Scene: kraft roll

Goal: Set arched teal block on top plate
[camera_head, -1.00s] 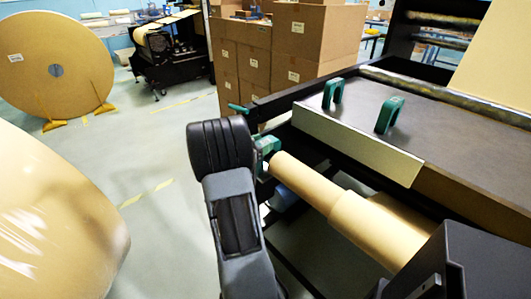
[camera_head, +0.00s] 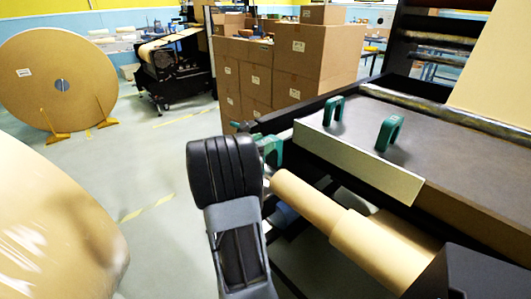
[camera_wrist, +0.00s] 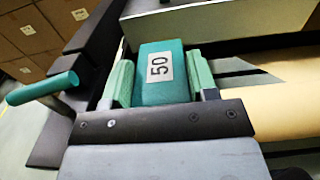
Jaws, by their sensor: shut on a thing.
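In the wrist view, a teal block (camera_wrist: 162,72) with a white label reading 50 sits between the green pads of my gripper (camera_wrist: 162,82). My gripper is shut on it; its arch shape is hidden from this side. In the head view my gripper (camera_head: 270,150) is partly hidden behind my black wrist, left of the machine. The dark top plate (camera_head: 455,150) with a pale metal front lip (camera_head: 360,165) lies to the right. Two teal arched blocks (camera_head: 333,110) (camera_head: 389,133) stand upright on it, apart from each other.
A kraft roll on a shaft (camera_head: 380,240) runs below the plate's front lip. A teal handle (camera_wrist: 42,88) sticks out at the left in the wrist view. Stacked cartons (camera_head: 290,65) stand behind. The plate's surface right of the arches is clear.

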